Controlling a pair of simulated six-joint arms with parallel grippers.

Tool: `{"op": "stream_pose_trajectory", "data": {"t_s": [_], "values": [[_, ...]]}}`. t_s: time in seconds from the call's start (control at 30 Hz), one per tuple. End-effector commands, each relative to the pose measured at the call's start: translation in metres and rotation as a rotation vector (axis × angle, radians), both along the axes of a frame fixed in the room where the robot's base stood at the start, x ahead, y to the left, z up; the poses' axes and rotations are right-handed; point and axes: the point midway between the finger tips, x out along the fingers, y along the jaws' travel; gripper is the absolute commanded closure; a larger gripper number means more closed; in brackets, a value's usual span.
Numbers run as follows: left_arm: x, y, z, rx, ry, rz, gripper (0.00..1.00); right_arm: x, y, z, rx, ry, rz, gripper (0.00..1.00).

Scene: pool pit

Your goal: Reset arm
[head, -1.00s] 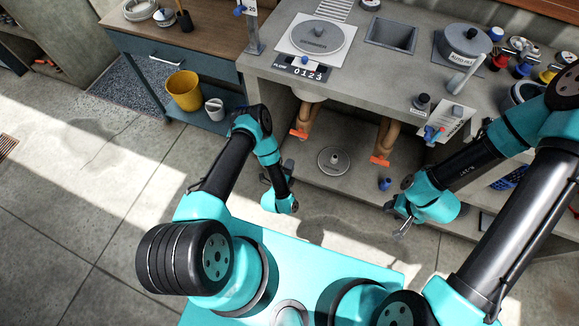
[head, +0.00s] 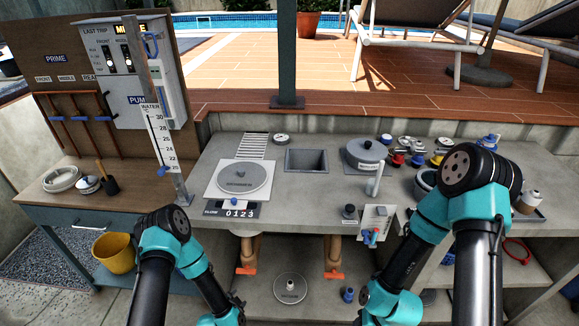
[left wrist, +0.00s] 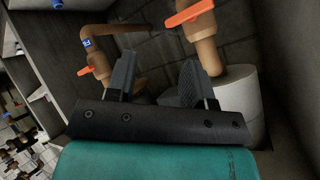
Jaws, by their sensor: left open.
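My left arm comes in at the lower left of the head view. Only a dark edge of its left gripper (head: 238,301) shows at the bottom, in front of the counter. In the left wrist view the left gripper (left wrist: 157,80) is open, its two dark fingers apart with nothing between them. Brown pipes with orange valve handles (left wrist: 186,14) lie beyond the fingers. My right arm reaches down at the right of the head view, its teal wrist at the bottom edge. The right gripper's jaws are out of the picture.
A concrete counter (head: 215,150) holds a round lid (head: 241,178), a grey pot (head: 365,153) and several small parts. Orange pipe handles (head: 246,271) and a round floor lid (head: 290,288) are below it. A yellow bucket (head: 115,252) stands at the left.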

Motion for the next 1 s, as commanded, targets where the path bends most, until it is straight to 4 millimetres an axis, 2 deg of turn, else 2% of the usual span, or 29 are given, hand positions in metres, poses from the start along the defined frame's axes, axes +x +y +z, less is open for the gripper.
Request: {"op": "stream_pose_trajectory", "data": {"t_s": [0.03, 0.27, 0.6, 0.7, 0.8, 1.0], "values": [[-0.003, 0.003, 0.012, -0.052, 0.065, 0.028, 0.52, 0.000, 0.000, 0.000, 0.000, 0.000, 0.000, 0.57], [-0.042, 0.011, 0.055, -0.293, 0.428, 0.233, 0.52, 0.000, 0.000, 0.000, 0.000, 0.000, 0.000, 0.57], [-0.129, 0.021, 0.131, -0.528, 0.925, 0.664, 0.52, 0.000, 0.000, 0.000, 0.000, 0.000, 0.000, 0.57], [-0.149, 0.022, 0.146, -0.556, 1.015, 0.765, 0.52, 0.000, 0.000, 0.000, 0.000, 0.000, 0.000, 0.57], [-0.159, 0.022, 0.154, -0.568, 1.061, 0.818, 0.52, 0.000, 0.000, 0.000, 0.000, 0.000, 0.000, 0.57], [-0.162, 0.022, 0.155, -0.571, 1.071, 0.832, 0.52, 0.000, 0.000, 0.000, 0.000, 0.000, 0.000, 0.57]]}}
